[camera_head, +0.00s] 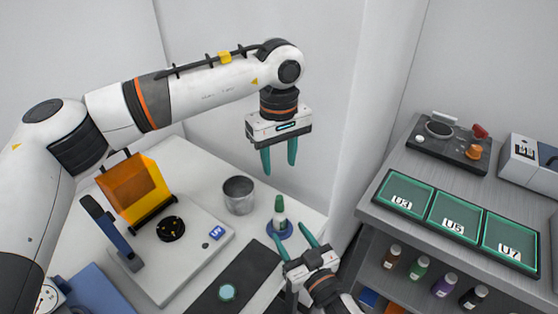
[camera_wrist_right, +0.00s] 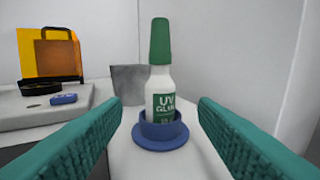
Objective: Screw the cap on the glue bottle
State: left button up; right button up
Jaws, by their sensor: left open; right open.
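The glue bottle (camera_head: 279,218) is small and white with a green label, and stands upright in a blue round holder (camera_head: 279,231) on the white table. Its tall green cap (camera_head: 279,203) sits on top of the bottle. In the right wrist view the bottle (camera_wrist_right: 160,90), cap (camera_wrist_right: 160,41) and holder (camera_wrist_right: 160,134) are centred between the fingers. My right gripper (camera_head: 294,241) is open, in front of the bottle and apart from it. My left gripper (camera_head: 279,161) is open and empty, pointing down above and behind the bottle. How tightly the cap sits cannot be told.
A grey metal cup (camera_head: 238,195) stands left of the bottle. The instrument with an orange shield (camera_head: 133,188) is farther left. A dark mat (camera_head: 237,277) with a light blue disc (camera_head: 227,292) lies in front. A grey shelf with green trays (camera_head: 453,219) and several small bottles is at right.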

jog(key=v, duration=0.5)
jog(key=shift+s+d+b, duration=0.1)
jog(key=shift+s+b, duration=0.1)
jog(key=shift+b, duration=0.1)
